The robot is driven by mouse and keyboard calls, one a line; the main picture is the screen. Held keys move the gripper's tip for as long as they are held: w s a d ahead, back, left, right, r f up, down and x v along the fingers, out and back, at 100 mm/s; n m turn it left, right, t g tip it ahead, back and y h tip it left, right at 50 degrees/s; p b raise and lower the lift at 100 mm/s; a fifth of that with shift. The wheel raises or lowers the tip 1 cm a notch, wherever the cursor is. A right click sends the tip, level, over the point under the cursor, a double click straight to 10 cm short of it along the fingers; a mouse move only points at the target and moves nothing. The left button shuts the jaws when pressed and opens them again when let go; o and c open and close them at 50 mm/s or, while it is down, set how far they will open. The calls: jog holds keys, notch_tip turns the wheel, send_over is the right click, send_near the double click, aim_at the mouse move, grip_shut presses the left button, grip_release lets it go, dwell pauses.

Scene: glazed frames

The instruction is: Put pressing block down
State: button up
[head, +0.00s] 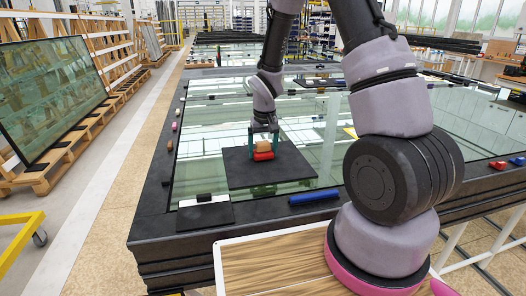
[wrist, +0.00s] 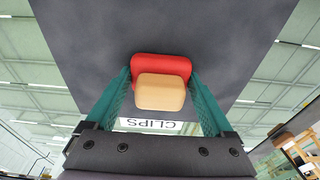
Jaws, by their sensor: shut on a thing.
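The pressing block has a tan upper part (head: 265,146) and a wider red lower part (head: 263,156). In the wrist view its tan part (wrist: 160,92) and red part (wrist: 160,63) sit between the teal fingers. My gripper (head: 264,142) points down and is shut on the block, with one finger at each side. The block is over the dark square mat (head: 240,178) on the glass-topped table. The mat also fills much of the wrist view (wrist: 90,30). I cannot tell whether the red underside touches the mat.
A dark tray with a white label (head: 203,200) lies near the table's front left; the label reads CLIPS in the wrist view (wrist: 150,126). A blue bar (head: 314,198) lies in front of the mat. Small coloured pieces line the left edge. The mat around the block is bare.

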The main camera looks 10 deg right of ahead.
jog(key=shift+f, duration=0.2)
jog(key=o, duration=1.2)
notch_tip(320, 180, up, 12)
jog(key=s+f, duration=0.1)
jog(key=s, duration=0.1)
notch_tip(320, 180, up, 9)
jog(key=m+t, duration=0.1)
send_over(264, 153)
jog(key=s+d, duration=0.2)
jog(key=s, duration=0.2)
jog(key=s+d+r+m+t, duration=0.1)
jog(key=s+r, duration=0.3)
jog(key=s, duration=0.1)
jog(key=s+d+r+m+t+y, duration=0.1)
jog(key=s+r+t, duration=0.1)
jog(key=s+r, duration=0.3)
jog(key=s+d+r+m+t+y, duration=0.1)
jog(key=s+r, duration=0.3)
jog(key=s, duration=0.3)
jog(key=shift+d+r, duration=0.35)
jog(key=shift+r, duration=0.05)
